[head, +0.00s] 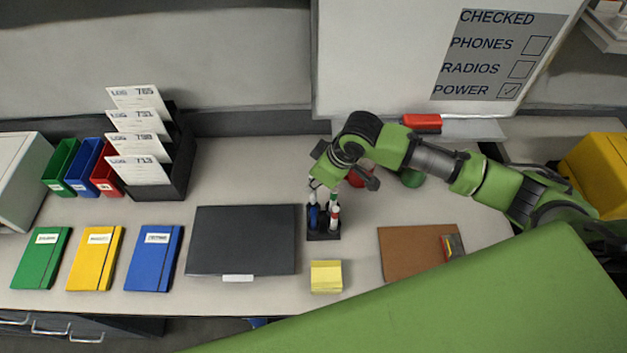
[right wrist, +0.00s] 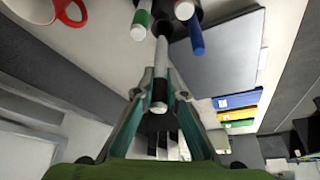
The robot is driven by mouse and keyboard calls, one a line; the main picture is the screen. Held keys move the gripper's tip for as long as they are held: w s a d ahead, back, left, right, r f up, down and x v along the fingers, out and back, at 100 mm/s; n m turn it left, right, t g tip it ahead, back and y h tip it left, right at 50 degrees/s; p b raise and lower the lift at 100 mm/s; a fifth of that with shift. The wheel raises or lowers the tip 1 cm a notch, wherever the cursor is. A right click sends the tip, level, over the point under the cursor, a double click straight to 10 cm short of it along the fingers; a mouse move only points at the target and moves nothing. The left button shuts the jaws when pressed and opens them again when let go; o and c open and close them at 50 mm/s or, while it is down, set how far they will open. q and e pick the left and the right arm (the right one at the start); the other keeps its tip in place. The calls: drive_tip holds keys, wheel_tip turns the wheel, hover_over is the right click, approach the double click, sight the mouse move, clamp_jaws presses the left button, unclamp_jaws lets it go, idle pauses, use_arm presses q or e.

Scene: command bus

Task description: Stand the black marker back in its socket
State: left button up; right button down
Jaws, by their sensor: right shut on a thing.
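My right gripper (head: 321,186) is above the dark marker holder (head: 323,236) on the desk. In the right wrist view the gripper (right wrist: 160,92) is shut on the black marker (right wrist: 161,75), with a white barrel and black ends. Its far end points at the holder (right wrist: 176,14); whether it is inside a socket is hard to tell. My left gripper is not in view.
A black laptop-like slab (head: 243,240) lies left of the holder, yellow sticky notes (head: 326,277) in front and a brown board (head: 412,253) to the right. A red mug (right wrist: 50,12) is close by. The whiteboard (head: 390,60) stands behind.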

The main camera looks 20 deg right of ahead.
sight(314, 201)
drive_tip(key=shift+f, duration=0.25)
idle(0.4)
drive_tip(key=shift+f, duration=0.75)
drive_tip(key=shift+f+b, duration=0.3)
drive_tip(key=shift+f, duration=0.05)
drive_tip(key=shift+f, duration=0.5)
drive_tip(key=shift+f, duration=0.35)
drive_tip(key=shift+f+b, duration=0.3)
drive_tip(key=shift+f, duration=0.2)
idle(0.3)
